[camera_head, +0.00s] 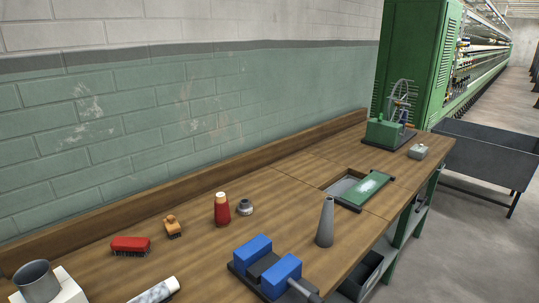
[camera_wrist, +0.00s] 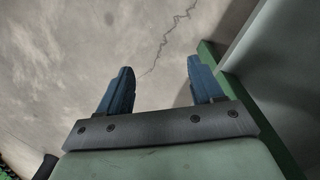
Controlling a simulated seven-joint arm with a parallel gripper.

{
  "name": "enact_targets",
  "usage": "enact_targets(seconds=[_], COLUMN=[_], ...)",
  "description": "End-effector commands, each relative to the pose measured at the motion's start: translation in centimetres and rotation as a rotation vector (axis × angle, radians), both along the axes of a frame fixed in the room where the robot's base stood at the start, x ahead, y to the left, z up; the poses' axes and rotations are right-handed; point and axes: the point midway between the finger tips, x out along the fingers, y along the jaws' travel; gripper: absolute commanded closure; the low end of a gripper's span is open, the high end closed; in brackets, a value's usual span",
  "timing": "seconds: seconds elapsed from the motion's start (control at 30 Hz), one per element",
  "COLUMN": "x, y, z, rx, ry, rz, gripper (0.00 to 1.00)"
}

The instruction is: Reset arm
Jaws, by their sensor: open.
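My gripper (camera_wrist: 158,85) shows in the wrist view with its two blue fingers spread apart and nothing between them. It hangs over bare, cracked grey floor (camera_wrist: 90,40), beside a green frame edge (camera_wrist: 212,58) on the right. My gripper does not show in the head view.
In the head view a wooden workbench (camera_head: 110,220) runs along the wall. On it are a blue clamp-like device (camera_head: 282,272), a grey cone (camera_head: 326,225), a red bobbin (camera_head: 222,210), a red brush (camera_head: 130,244) and a green wheel device (camera_head: 388,132). A dark bin (camera_head: 485,155) stands beyond the bench.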

Motion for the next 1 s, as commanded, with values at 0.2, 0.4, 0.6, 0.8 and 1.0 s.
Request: enact_targets(seconds=[0.2,0.4,0.6,0.8,1.0], x=[-6.7,-13.0,-18.4,-21.2,-21.2], y=[2.8,4.8,6.2,6.8,6.8], z=[-3.9,-6.5,-8.1,-8.8,-8.8], rx=[0.05,0.097,0.137,0.156,0.156], ry=[0.145,0.272,0.381,0.436,0.436], rz=[0.07,0.13,0.179,0.203,0.203], gripper=[0.34,0.34,0.34,0.34,0.34])
